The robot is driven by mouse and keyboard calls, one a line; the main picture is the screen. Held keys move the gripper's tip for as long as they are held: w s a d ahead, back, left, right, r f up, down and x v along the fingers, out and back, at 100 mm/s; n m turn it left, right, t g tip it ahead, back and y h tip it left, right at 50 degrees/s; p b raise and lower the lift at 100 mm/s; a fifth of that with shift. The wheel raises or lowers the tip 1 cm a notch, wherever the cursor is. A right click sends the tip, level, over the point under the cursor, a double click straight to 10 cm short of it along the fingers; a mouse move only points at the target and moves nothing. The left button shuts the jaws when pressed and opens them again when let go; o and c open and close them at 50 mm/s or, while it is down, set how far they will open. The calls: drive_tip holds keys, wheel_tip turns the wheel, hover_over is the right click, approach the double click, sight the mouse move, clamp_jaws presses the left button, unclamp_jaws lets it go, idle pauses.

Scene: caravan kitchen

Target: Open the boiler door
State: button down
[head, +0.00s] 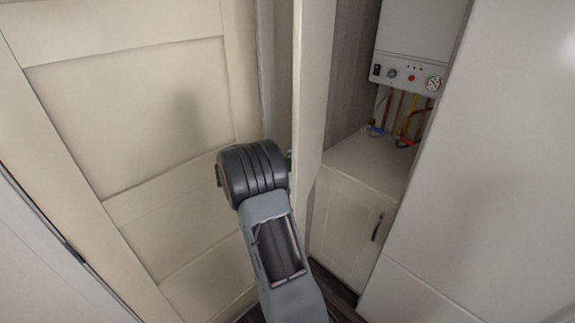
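My gripper is hidden beyond the arm joint and the door. No handle on this door shows.
A large cream panelled door (130,110) fills the left. Under the boiler are coloured pipes (405,115) and a low cupboard (347,225) with a dark handle (377,227). A plain pale wall panel (485,190) bounds the right. Little dark floor shows at the bottom.

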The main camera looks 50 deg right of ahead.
idle(0.3)
drive_tip(key=c, duration=1.3)
unclamp_jaws()
drive_tip(key=shift+w+a, duration=0.1)
drive_tip(key=b+v, duration=0.2)
drive_tip(key=v, duration=1)
